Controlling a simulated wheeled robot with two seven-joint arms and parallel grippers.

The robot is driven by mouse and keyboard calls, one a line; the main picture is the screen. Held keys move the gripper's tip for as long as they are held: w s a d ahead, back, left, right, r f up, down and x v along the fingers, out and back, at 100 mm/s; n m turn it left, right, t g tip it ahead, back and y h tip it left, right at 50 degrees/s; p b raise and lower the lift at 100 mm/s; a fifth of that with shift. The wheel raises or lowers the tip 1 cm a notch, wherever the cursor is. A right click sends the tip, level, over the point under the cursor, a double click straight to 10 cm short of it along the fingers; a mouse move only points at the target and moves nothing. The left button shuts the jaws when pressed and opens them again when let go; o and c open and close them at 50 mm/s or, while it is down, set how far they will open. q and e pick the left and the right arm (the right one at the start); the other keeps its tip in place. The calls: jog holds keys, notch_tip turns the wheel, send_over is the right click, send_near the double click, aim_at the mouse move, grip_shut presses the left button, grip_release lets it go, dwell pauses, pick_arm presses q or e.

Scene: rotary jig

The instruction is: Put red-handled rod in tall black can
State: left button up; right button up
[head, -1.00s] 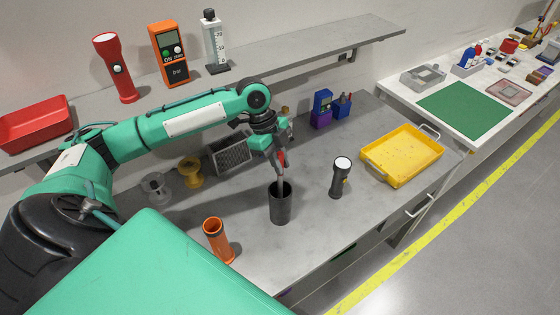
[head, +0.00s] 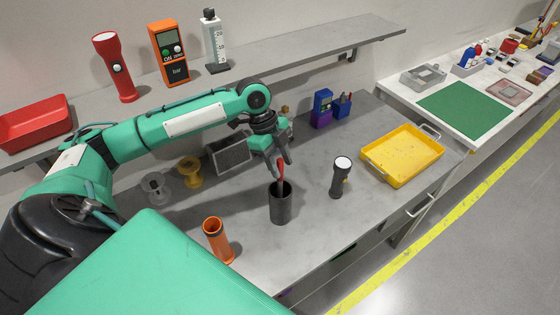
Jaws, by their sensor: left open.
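The tall black can (head: 281,207) stands upright on the grey bench. The red-handled rod (head: 281,172) stands in the can, its red handle sticking up above the rim and its lower part hidden inside. My left gripper (head: 282,163) is just above the can, open, with its fingers around or beside the red handle; I cannot tell whether they touch it. My right gripper is not in view.
An orange tube (head: 217,241) stands left of the can and a black flashlight (head: 340,178) right of it. A yellow tray (head: 403,156) lies farther right. Spools (head: 190,171) and a grey box (head: 229,154) are behind. A shelf (head: 290,45) runs above the bench.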

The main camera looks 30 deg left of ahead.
pick_arm(q)
jog(key=a+p, duration=0.1)
jog(key=a, duration=0.3)
jog(key=shift+d, duration=0.1)
dwell(0.6)
